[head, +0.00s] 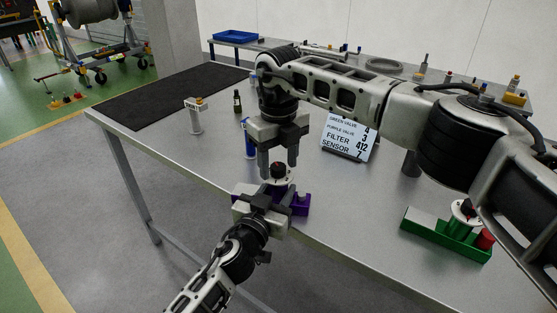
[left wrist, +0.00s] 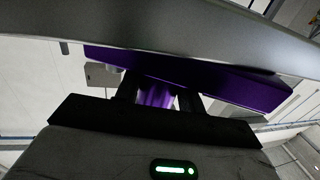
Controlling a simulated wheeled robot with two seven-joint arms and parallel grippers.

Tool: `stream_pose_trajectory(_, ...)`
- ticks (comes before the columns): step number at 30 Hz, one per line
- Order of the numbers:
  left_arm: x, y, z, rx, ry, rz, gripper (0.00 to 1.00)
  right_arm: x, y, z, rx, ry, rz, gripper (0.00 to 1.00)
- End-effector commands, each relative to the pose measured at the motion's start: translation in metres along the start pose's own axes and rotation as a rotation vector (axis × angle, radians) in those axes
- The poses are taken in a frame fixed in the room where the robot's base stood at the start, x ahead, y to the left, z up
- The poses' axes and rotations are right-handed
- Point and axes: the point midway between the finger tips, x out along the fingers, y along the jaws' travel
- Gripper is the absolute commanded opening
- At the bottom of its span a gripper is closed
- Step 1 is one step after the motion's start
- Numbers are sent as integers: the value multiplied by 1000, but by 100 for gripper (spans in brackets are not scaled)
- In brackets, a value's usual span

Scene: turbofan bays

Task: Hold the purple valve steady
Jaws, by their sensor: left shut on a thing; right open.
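The purple valve (head: 300,204) sits at the near edge of the grey table, with a pale dial and a dark knob with a red mark (head: 278,171) on top. My left gripper (head: 262,199) reaches in from below and is shut on the valve's near side. In the left wrist view, the fingers (left wrist: 157,90) close on a purple part beneath the long purple body (left wrist: 215,80). My right gripper (head: 278,160) points down from above, open, with its fingertips on either side of the knob. I cannot tell whether they touch it.
A sign (head: 348,138), a blue object (head: 249,146), a dark bottle (head: 237,102) and a pale stand (head: 195,116) are behind. A black mat (head: 165,97) covers the far left. My right arm spans the table's right side.

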Motion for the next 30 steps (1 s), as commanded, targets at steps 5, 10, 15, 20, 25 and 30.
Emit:
stream_pose_trajectory(5,0,0,0,-1,0,0,5,1,0,0,0,-1,0,52)
stream_pose_trajectory(10,0,0,0,-1,0,0,5,1,0,0,0,-1,0,33)
stream_pose_trajectory(15,0,0,0,-1,0,1,5,1,0,0,0,-1,0,7)
stream_pose_trajectory(20,0,0,0,-1,0,1,5,1,0,0,9,-1,0,7)
stream_pose_trajectory(25,0,0,0,-1,0,1,5,1,0,0,54,-1,0,7)
stream_pose_trajectory(30,0,0,0,-1,0,1,5,1,0,0,154,-1,1,7)
